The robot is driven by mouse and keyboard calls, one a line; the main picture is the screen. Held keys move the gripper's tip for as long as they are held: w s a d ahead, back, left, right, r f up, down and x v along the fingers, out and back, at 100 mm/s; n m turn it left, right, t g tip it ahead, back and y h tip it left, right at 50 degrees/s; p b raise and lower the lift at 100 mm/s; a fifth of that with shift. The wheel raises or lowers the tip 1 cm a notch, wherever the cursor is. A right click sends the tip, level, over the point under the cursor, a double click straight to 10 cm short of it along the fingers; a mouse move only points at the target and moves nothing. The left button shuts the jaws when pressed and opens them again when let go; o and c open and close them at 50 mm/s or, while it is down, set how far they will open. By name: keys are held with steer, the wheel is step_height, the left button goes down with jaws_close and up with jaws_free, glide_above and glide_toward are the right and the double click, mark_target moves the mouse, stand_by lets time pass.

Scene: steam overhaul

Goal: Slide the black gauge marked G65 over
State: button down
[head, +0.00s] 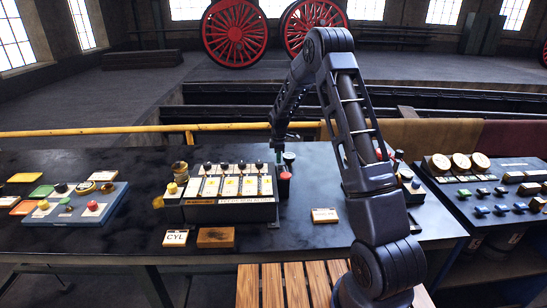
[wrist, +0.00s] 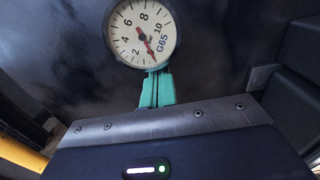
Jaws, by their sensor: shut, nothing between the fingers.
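The black gauge marked G65 (wrist: 141,33) lies on the dark bench top, with a white dial, black numbers and a red needle, at the top of the wrist view. My gripper (wrist: 158,70) has teal fingers, shut with nothing between them. The fingertips are right at the gauge's rim, at its lower edge in the wrist view. I cannot tell whether they touch it. In the head view my gripper (head: 277,150) reaches down to the bench behind the block of white cards. I cannot clearly make out the gauge there.
A black rack with white cards (head: 230,190) stands in front of my gripper. A red knob (head: 285,176) is close by on its right. A blue tray with knobs (head: 75,205) is at left, and a CYL card (head: 176,238) lies at the front. A yellow rail (head: 100,131) runs behind the bench.

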steer(key=shift+d, duration=0.35)
steer(key=d, duration=2)
steer(key=shift+d, duration=0.25)
steer(key=shift+a, duration=0.15)
